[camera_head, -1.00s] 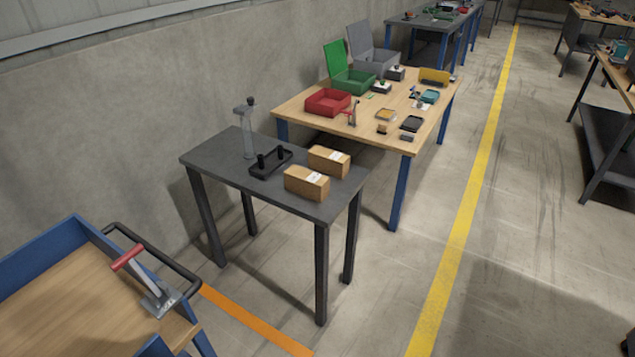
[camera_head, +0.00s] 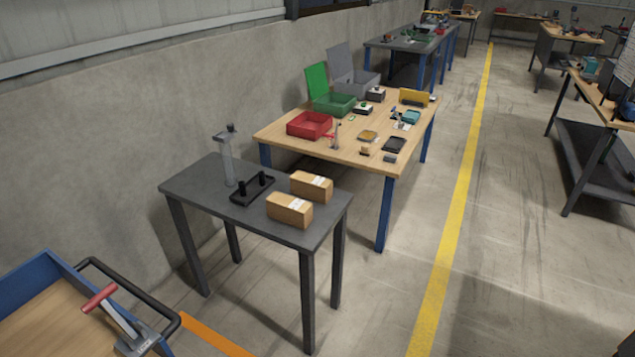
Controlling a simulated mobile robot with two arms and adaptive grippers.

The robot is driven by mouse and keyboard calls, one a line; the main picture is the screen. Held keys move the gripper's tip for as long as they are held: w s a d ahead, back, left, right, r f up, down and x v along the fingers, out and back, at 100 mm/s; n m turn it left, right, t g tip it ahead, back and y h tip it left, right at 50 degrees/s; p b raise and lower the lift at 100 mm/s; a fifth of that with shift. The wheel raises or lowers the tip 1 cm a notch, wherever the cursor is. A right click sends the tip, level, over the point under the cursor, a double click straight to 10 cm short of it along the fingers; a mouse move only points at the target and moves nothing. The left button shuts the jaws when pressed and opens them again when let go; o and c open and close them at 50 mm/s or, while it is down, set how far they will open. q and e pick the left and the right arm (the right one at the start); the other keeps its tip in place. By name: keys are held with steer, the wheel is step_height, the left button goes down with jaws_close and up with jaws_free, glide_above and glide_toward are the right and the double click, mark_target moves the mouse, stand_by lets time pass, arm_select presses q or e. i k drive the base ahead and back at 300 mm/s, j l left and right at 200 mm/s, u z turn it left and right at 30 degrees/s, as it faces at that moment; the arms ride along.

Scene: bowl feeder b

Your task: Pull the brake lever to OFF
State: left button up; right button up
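A lever with a red handle (camera_head: 99,297) and a grey metal arm stands on a cart (camera_head: 45,268) at the lower left. The cart has blue side walls, a wooden bed and a black tube handle (camera_head: 135,285). The lever is tilted, its red grip up and to the left of its metal base (camera_head: 138,343). No ON or OFF mark is readable. Neither of my grippers is in view.
A dark grey table (camera_head: 190,183) beyond the cart holds two cardboard boxes (camera_head: 289,210), a black tray and a grey post. A wooden table (camera_head: 275,131) with bins stands behind it. Open floor with a yellow line (camera_head: 450,220) lies to the right.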

mark_target(101, 299)
steer(key=u, duration=1.35)
